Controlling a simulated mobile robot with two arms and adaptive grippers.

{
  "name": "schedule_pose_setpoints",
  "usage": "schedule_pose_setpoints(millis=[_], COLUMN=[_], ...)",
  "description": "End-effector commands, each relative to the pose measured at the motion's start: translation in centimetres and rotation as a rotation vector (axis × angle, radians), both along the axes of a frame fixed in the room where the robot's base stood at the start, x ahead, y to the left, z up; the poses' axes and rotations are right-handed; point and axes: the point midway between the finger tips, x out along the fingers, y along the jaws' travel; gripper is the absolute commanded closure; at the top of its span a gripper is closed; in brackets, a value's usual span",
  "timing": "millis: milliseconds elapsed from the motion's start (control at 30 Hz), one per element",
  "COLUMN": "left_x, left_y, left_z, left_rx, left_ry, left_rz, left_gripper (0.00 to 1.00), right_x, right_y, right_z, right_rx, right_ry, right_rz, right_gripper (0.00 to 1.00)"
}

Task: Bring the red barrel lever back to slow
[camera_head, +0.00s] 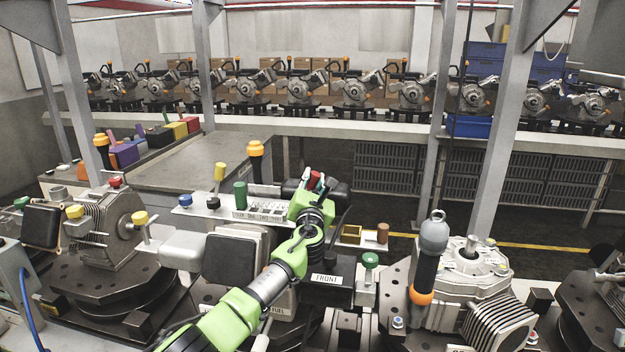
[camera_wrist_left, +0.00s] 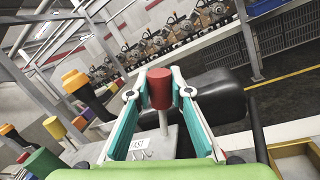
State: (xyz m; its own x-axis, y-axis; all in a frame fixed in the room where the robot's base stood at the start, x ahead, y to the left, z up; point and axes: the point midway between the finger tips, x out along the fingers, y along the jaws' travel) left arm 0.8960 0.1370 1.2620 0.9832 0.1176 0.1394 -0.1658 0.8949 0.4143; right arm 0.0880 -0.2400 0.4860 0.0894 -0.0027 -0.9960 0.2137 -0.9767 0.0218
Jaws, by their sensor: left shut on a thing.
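The red barrel lever (camera_wrist_left: 159,88) has a red cylinder on a thin pale stem. In the wrist view it stands between the two teal fingers of my left gripper (camera_wrist_left: 160,95), which is shut on it. In the head view the red barrel (camera_head: 314,180) shows partly between the fingertips of the left gripper (camera_head: 314,184), beside the black box at the back of the bench. A small label plate (camera_wrist_left: 139,148) lies near the stem's foot, but its text is not clear. The lever's exact setting cannot be told. My right gripper is not in view.
Left of my gripper stand a green cylinder (camera_head: 240,194) and a yellow-topped lever (camera_head: 220,172). A green knob (camera_head: 371,260) and a brown cylinder (camera_head: 382,233) stand to the right. A grey-black handle with an orange ring (camera_head: 428,262) rises before the right casting (camera_head: 465,275).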

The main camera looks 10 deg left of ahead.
Motion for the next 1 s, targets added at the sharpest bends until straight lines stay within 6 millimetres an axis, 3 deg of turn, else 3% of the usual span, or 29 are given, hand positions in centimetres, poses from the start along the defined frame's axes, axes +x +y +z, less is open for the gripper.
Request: schedule_pose_setpoints(millis=[200, 233, 300, 733, 1000], left_x=[0.0, 0.0, 0.0, -0.4, -2.9], left_y=[0.0, 0.0, 0.0, -0.1, -0.3], left_z=[-0.2, -0.3, -0.2, -0.1, -0.6], left_rx=[0.006, 0.005, 0.005, 0.002, 0.000], left_ry=[0.003, 0.003, 0.002, -0.001, 0.001], left_rz=[0.000, 0.000, -0.001, 0.000, -0.002], left_gripper=[1.00, 0.73, 0.63, 0.63, 0.63], right_x=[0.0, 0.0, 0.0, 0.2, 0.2], right_y=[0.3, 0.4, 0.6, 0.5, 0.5], right_z=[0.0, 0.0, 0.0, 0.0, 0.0], right_rx=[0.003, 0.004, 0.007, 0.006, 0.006], right_ry=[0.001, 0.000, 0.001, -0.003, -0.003], right_rz=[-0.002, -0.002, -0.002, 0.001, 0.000], right_gripper=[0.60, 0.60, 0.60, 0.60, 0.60])
